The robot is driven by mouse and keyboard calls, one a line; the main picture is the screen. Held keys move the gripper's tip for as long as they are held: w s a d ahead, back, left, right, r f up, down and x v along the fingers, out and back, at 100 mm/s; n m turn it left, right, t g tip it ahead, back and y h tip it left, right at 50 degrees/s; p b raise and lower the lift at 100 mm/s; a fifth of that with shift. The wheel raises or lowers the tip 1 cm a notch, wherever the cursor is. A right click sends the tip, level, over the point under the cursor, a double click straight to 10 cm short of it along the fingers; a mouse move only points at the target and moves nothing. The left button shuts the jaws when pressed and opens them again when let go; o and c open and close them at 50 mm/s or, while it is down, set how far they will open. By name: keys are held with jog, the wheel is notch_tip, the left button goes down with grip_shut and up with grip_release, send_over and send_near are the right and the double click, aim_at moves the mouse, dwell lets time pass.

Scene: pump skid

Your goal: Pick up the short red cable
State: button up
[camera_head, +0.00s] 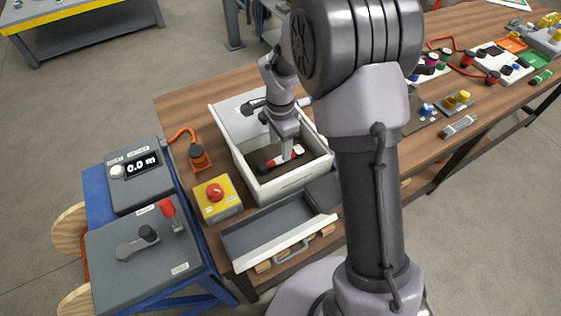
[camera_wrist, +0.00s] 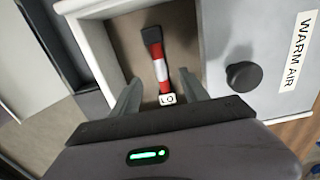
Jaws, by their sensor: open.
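My gripper (camera_head: 288,150) reaches down into an open white box (camera_head: 292,182) on the wooden table. In the wrist view its two fingers (camera_wrist: 159,77) are apart. A short red rod with a white band, a black end and an "LO" tag (camera_wrist: 160,70) lies on the box's brown floor. It shows between and beyond the fingers; contact cannot be told. The rod also shows in the head view (camera_head: 284,158). Red cables (camera_head: 465,71) with dark plugs lie far right on the table, away from my gripper; which one is the short one cannot be told.
The box's grey lid or panel (camera_wrist: 270,50) reads "WARM AIR" and has a black knob (camera_wrist: 243,76). A grey tray (camera_head: 270,226) and a yellow box with a red button (camera_head: 216,198) stand close by. White and coloured connector blocks crowd the table's right.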

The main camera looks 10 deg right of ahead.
aim_at(262, 167)
notch_tip(262, 167, down, 5)
jog(key=shift+w+d+f+b, duration=0.1)
jog(key=shift+f+b, duration=0.05)
jog(key=shift+b, duration=1.1)
jog(key=shift+c, duration=0.4)
